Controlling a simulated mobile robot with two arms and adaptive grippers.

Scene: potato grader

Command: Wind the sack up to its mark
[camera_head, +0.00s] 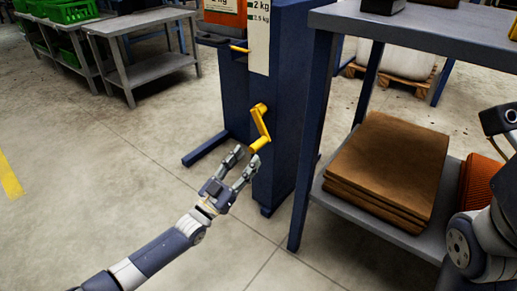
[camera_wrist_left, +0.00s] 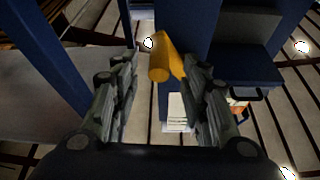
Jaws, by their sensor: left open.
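The yellow crank (camera_head: 262,125) sticks out from the blue column (camera_head: 235,100), its grip low and toward me. My left gripper (camera_head: 247,156) is open just below and in front of the grip. In the left wrist view the crank's grip (camera_wrist_left: 160,62) lies between the spread fingertips of the gripper (camera_wrist_left: 163,76), with gaps to both sides; contact is not visible. Above, an orange sack or panel (camera_head: 226,13) is cut off by the top edge, with a yellow pointer (camera_head: 240,49) below it. The scale board (camera_head: 259,40) beside it carries green 2 kg and 2.5 kg marks.
A blue-framed table (camera_head: 430,30) stands at right; its lower shelf (camera_head: 370,222) holds folded brown sacks (camera_head: 385,165) and an orange stack (camera_head: 478,182). My right arm is at the right edge. A grey bench (camera_head: 150,70) and green crates (camera_head: 72,10) stand back left. Floor at left is clear.

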